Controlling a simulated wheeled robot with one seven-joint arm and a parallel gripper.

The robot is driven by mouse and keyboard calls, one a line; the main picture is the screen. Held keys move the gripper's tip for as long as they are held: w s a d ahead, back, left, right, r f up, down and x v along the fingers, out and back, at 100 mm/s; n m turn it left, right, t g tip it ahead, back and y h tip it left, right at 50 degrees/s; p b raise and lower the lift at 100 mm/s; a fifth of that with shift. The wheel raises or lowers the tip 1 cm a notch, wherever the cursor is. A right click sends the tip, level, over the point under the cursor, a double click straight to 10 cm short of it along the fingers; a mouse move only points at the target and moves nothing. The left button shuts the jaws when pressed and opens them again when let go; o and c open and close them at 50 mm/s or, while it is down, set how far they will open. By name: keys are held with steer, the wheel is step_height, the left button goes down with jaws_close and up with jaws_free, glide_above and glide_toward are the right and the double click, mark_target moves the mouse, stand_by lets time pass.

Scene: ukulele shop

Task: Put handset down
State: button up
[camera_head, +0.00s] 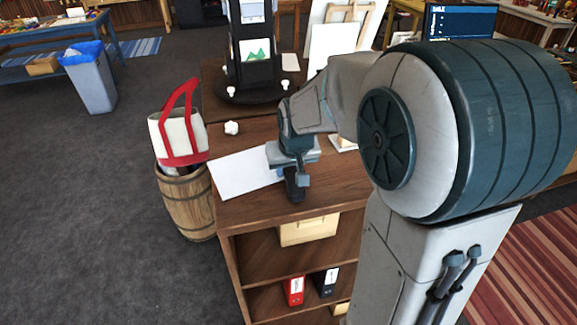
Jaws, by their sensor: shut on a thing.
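My gripper (294,168) is low over the near part of the wooden shelf top (335,192), pointing down. It is shut on a dark, narrow handset (294,189), whose lower end shows beneath the fingers. The handset is upright or tilted, at or just above the wood; I cannot tell whether it touches. The upper part of the handset is hidden by the gripper. A white sheet (240,173) lies on the shelf top just left of the gripper. I see no separate base for the handset.
A crumpled white paper ball (231,128) and a dark rotating display stand (252,60) are farther back. A barrel (186,205) holding a red and white tote bag (180,135) stands at the left. My arm hides the right side.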

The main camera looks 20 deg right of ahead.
steer(key=shift+f, duration=0.2)
steer(key=shift+f, duration=0.25)
steer(key=o, duration=1)
steer(key=shift+r, duration=0.1)
steer(key=shift+o, duration=0.2)
steer(key=shift+r, duration=0.1)
steer(key=shift+r, duration=0.2)
steer(key=b+v, duration=0.1)
steer(key=v, duration=1)
steer(key=shift+s+b, duration=0.2)
steer(key=shift+b, duration=0.2)
steer(key=s+f, duration=0.3)
steer(key=s, duration=0.5)
steer(key=s+f+g, duration=0.1)
steer(key=s+f, duration=0.3)
steer(key=s, duration=0.4)
steer(key=shift+f, duration=0.35)
